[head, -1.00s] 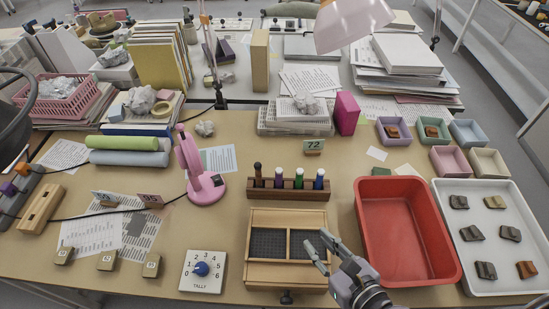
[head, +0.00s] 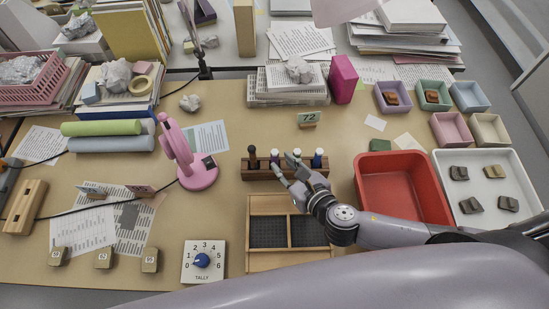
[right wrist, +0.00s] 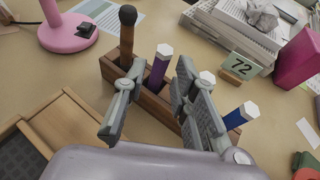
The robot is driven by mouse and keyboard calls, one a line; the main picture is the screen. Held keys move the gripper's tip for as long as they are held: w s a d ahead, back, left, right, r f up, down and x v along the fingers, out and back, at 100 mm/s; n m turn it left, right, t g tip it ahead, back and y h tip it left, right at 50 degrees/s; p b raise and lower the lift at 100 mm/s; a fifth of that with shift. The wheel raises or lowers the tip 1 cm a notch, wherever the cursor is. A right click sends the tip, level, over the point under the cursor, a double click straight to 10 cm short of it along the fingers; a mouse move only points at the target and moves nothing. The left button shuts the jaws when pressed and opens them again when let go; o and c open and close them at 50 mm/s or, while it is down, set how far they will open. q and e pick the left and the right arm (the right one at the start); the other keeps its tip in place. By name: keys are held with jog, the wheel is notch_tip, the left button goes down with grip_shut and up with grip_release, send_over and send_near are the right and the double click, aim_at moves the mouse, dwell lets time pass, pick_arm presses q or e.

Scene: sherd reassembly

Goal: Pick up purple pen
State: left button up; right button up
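The purple pen (right wrist: 158,72), with a white top, stands upright in a wooden rack (right wrist: 150,95). It shows in the head view (head: 275,157) too, partly covered by my gripper. My right gripper (right wrist: 158,108) is open over the rack, its fingers on either side of the purple pen in the wrist view. I cannot tell whether they touch it. A dark-topped brush (right wrist: 127,35) stands left of the pen. A white-topped pen (right wrist: 207,77), mostly hidden by a finger, and a blue pen (right wrist: 238,116) stand to its right. My left gripper is not in view.
A wooden tray with dark compartments (head: 290,261) lies in front of the rack. A red bin (head: 440,215) is to the right, under my right arm. A pink lamp (head: 198,177) stands to the left, and a 72 sign (head: 308,118) behind.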

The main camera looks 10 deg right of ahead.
aim_at(277, 158)
jog(key=shift+w+a+f, duration=0.2)
jog(key=shift+w+f, duration=0.05)
jog(key=shift+w, duration=0.3)
jog(key=shift+w+f, duration=0.2)
jog(key=shift+w, duration=0.05)
jog(key=shift+f+p+x, duration=0.2)
jog(key=shift+p+x, duration=0.15)
jog(key=shift+x, duration=2)
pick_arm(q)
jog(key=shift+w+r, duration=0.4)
pick_arm(e)
jog(key=shift+d, duration=0.1)
jog(key=shift+s, duration=0.1)
jog(key=shift+c, duration=0.2)
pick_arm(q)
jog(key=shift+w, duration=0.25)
pick_arm(e)
grip_shut()
